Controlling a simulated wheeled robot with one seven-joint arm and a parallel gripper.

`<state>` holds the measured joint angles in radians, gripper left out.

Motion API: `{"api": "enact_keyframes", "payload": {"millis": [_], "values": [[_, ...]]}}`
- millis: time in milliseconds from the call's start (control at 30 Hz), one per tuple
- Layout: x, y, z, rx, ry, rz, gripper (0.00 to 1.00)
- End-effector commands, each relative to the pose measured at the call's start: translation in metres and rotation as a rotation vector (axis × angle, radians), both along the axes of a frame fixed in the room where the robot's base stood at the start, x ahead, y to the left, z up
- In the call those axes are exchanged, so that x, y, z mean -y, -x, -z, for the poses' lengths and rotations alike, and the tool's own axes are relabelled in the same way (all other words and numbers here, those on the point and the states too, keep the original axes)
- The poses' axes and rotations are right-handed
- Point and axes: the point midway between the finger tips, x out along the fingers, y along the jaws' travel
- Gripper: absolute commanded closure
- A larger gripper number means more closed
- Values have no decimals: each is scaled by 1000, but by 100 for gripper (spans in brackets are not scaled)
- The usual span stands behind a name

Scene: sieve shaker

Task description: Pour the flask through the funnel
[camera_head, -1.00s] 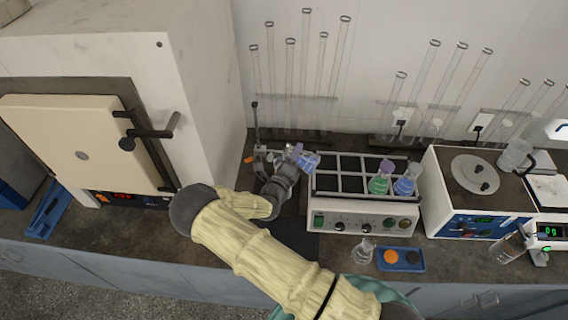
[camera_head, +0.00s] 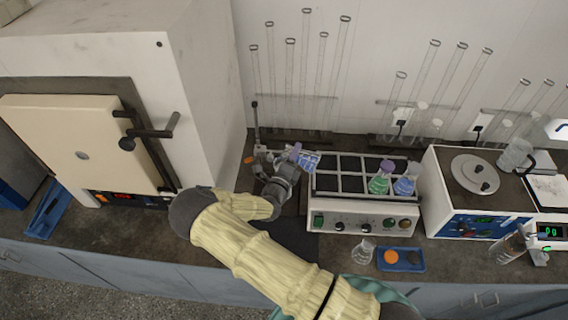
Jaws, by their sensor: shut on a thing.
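My gripper (camera_head: 286,171) is shut on a small flask (camera_head: 309,160) with blue contents, at the left end of the shaker rack. The flask is tilted, with a purple part (camera_head: 295,151) at its upper left. I cannot tell whether that part is a stopper or belongs to a funnel. No funnel shows clearly; my gripper and wrist hide part of this area. A stand with a thin upright rod (camera_head: 256,125) is just behind and left of my gripper.
The shaker (camera_head: 350,218) holds a green flask (camera_head: 380,185) and a blue flask (camera_head: 404,186) at its right. An empty-looking flask (camera_head: 364,251) and a blue tray (camera_head: 400,267) stand in front. A furnace (camera_head: 80,145) blocks the left; a hotplate (camera_head: 478,200) stands right.

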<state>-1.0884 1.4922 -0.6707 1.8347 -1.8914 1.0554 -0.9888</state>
Motion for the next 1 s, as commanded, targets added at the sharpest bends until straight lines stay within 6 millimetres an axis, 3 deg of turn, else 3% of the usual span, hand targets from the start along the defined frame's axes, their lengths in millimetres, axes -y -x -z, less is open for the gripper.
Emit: {"api": "enact_keyframes", "payload": {"millis": [1000], "values": [[0, 0, 7, -38, 111, 0, 87]]}}
